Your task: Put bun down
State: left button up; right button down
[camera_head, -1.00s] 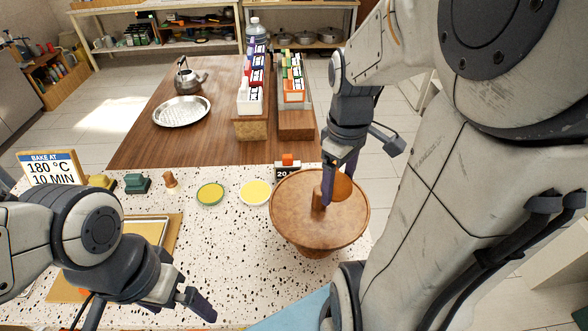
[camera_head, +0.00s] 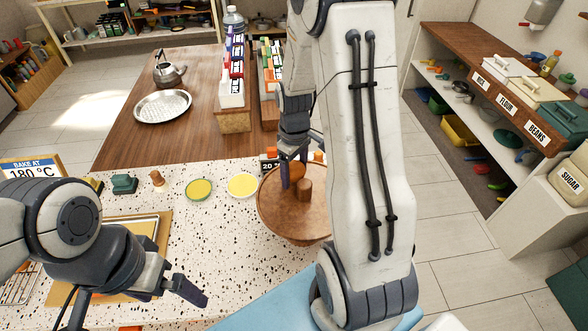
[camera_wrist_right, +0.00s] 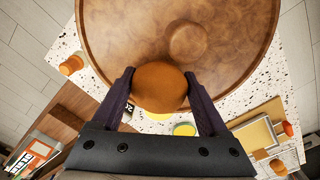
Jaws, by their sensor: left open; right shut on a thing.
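A round orange-brown bun (camera_wrist_right: 160,87) sits between the two fingers of my right gripper (camera_wrist_right: 158,103) in the right wrist view. In the head view the right gripper (camera_head: 292,178) holds the bun (camera_head: 298,170) over a round brown wooden-looking top (camera_head: 275,212), beside its upright knob (camera_head: 305,189). The top (camera_wrist_right: 125,40) and knob (camera_wrist_right: 187,43) also show in the wrist view. I cannot tell whether the bun touches the top. My left gripper (camera_head: 185,283) is open and empty at the lower left, over the speckled counter.
A wooden table (camera_head: 180,90) behind bears a kettle (camera_head: 168,69) and a silver plate (camera_head: 162,106).

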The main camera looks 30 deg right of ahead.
jog(key=shift+f, duration=0.5)
jog(key=shift+w, duration=0.1)
jog(key=shift+f, duration=0.45)
